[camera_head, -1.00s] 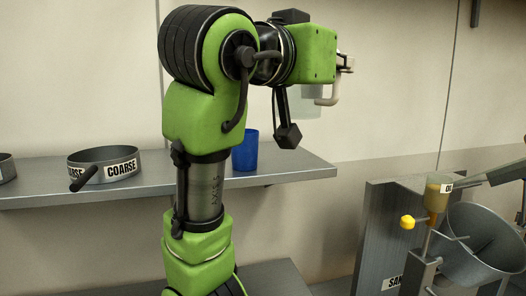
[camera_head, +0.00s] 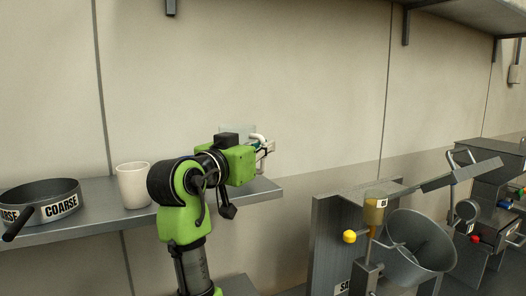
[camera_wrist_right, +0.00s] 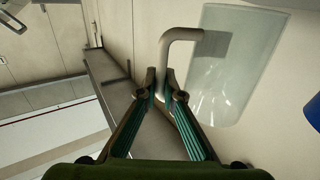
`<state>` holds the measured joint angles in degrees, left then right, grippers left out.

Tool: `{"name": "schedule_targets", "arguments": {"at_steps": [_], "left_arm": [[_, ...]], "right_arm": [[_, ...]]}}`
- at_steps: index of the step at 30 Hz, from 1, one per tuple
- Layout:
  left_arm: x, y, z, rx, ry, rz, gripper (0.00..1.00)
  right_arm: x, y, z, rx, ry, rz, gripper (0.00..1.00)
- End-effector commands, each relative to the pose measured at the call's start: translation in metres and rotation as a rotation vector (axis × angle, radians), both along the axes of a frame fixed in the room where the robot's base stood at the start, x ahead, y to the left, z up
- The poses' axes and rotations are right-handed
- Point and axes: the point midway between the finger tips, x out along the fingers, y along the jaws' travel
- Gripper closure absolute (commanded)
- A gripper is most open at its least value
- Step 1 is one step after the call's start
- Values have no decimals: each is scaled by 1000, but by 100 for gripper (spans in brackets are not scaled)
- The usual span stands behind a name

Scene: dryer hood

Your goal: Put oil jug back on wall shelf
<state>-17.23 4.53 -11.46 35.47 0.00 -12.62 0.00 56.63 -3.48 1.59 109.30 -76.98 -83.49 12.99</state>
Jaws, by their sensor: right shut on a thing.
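My right gripper (camera_head: 262,150) is shut on the pale handle of a translucent jug, the oil jug (camera_head: 238,130). In the head view the jug is mostly hidden behind my gripper. The right wrist view shows the clear jug body (camera_wrist_right: 235,65) to the right of the fingers (camera_wrist_right: 163,85), which close on its hooked handle. The jug is in the air by the wall, above the right end of the grey wall shelf (camera_head: 262,187). Another shelf (camera_head: 465,12) runs along the top right. My left gripper is out of view.
A COARSE sieve (camera_head: 40,200) and a white cup (camera_head: 133,185) stand on the left part of the shelf. A blue object (camera_wrist_right: 310,117) shows at the right edge of the wrist view. A machine with a metal bowl (camera_head: 415,250) stands at lower right.

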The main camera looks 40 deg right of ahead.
Motion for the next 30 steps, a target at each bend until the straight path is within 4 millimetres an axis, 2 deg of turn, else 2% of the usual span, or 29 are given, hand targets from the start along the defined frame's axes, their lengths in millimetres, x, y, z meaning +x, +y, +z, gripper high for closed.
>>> {"name": "schedule_targets", "arguments": {"at_steps": [1,5,17,18,20,30], "left_arm": [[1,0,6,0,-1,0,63],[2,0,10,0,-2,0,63],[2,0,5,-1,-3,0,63],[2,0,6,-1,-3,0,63],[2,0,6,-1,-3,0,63],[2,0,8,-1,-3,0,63]], "right_arm": [[0,0,-3,-2,4,0,100],[0,0,-14,-2,0,1,100],[0,0,-22,-1,0,0,100],[-1,0,-22,0,0,0,88],[0,0,-21,0,1,0,76],[0,0,-19,0,1,0,76]]}}
